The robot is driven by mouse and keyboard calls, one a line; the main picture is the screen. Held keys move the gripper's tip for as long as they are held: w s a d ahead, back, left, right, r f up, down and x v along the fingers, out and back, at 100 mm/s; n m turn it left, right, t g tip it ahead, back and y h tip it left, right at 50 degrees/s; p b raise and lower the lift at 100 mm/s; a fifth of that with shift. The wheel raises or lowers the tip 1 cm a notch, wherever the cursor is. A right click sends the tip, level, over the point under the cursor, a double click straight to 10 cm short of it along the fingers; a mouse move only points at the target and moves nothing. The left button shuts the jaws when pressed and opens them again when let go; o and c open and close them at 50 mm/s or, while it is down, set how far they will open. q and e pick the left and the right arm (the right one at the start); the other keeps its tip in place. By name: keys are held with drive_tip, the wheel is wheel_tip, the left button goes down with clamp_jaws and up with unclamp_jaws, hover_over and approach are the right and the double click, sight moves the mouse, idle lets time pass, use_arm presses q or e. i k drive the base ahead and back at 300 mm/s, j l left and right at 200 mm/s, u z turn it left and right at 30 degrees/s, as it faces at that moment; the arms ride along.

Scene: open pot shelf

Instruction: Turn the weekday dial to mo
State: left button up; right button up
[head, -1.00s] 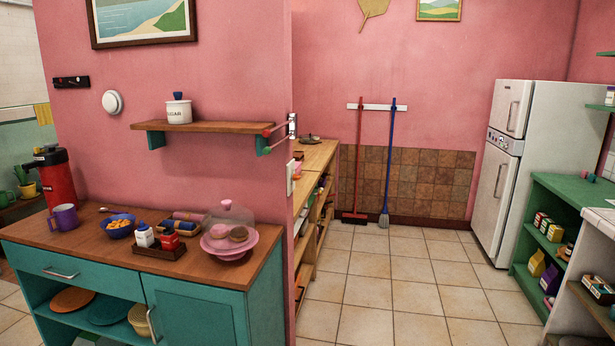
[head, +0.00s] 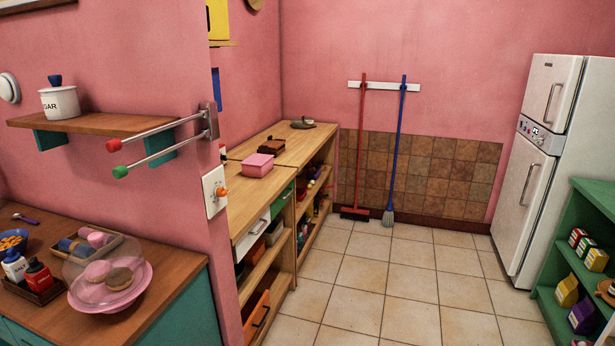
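No dial with readable weekday marks shows in the head view. A white wall plate with an orange knob (head: 221,191) is on the end of the pink wall, left of the middle; no lettering on it can be read. The fridge (head: 540,170) at the right has a small control panel (head: 534,133) between its doors, too small to read. Neither of my grippers is in view.
A wall rack with two rods (head: 155,140) sticks out left, tipped red and green. A wooden counter with open shelves (head: 262,205) runs along the passage. The tiled floor (head: 385,285) is clear. A green shelf (head: 577,255) stands at the right.

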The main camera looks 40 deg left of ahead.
sight(219, 191)
drive_tip(key=i+l+u, duration=0.1)
drive_tip(key=i+u, duration=0.15)
drive_tip(key=i, duration=0.25)
drive_tip(key=i+l+u, duration=0.15)
drive_tip(key=i+u, duration=0.15)
drive_tip(key=i, duration=0.15)
drive_tip(key=i+l+u, duration=0.25)
drive_tip(key=i, duration=0.2)
